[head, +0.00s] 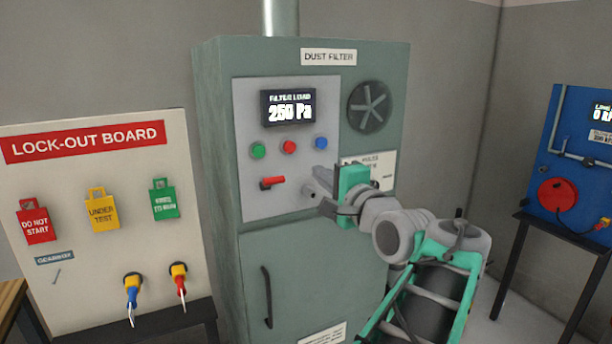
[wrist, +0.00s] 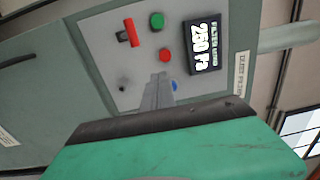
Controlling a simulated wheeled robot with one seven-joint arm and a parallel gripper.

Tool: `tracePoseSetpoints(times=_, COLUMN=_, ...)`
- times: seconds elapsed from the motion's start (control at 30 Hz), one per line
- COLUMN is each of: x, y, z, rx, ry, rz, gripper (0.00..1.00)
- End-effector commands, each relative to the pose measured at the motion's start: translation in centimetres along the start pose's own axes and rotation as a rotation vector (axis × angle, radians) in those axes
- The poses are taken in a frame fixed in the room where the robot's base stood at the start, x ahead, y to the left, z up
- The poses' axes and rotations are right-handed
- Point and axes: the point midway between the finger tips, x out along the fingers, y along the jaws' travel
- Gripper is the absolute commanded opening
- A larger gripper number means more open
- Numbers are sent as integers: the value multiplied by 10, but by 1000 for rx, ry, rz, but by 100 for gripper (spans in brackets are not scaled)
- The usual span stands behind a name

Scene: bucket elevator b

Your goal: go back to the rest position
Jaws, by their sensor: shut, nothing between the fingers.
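My gripper (head: 314,184) is in front of the control panel of the green-grey dust filter cabinet (head: 318,277). Its fingers are shut and empty, and they also show in the wrist view (wrist: 158,88). In the head view the fingertips are right of the red lever (head: 272,182) and below the blue button (head: 321,143). My arm reaches in from the lower right.
The filter display (head: 288,108) reads 250 Pa. A green button (head: 258,151) and a red button (head: 289,146) sit below it. The lock-out board (head: 95,220) stands at left with tags. A blue panel (head: 570,160) on a dark stand is at right. Floor shows between cabinet and stand.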

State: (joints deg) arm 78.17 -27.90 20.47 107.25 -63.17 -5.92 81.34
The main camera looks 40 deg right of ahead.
Motion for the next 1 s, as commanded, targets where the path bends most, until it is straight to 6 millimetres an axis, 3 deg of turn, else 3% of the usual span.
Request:
tracePoseSetpoints(times=0.13, x=2, y=2, z=2, rx=-6, ry=-4, rz=6, gripper=0)
tracePoseSetpoints(times=0.23, x=16, y=26, z=29, rx=-87, ry=-42, rz=82, gripper=0)
tracePoseSetpoints(times=0.37, x=33, y=91, z=99, rx=-323, ry=-169, rz=273, gripper=0)
tracePoseSetpoints(times=0.47, x=25, y=153, z=161, rx=-565, ry=-325, rz=439, gripper=0)
tracePoseSetpoints(times=0.57, x=-7, y=213, z=218, rx=-828, ry=-529, rz=584, gripper=0)
tracePoseSetpoints(times=0.6, x=-26, y=235, z=238, rx=-935, ry=-624, rz=634, gripper=0)
tracePoseSetpoints(times=0.7, x=-79, y=282, z=272, rx=-1187, ry=-864, rz=732, gripper=0)
tracePoseSetpoints(times=0.83, x=-137, y=317, z=288, rx=-1411, ry=-1108, rz=797, gripper=0)
tracePoseSetpoints(times=0.9, x=-154, y=325, z=289, rx=-1474, ry=-1183, rz=812, gripper=0)
tracePoseSetpoints(times=1.0, x=-163, y=330, z=290, rx=-1506, ry=-1223, rz=821, gripper=0)
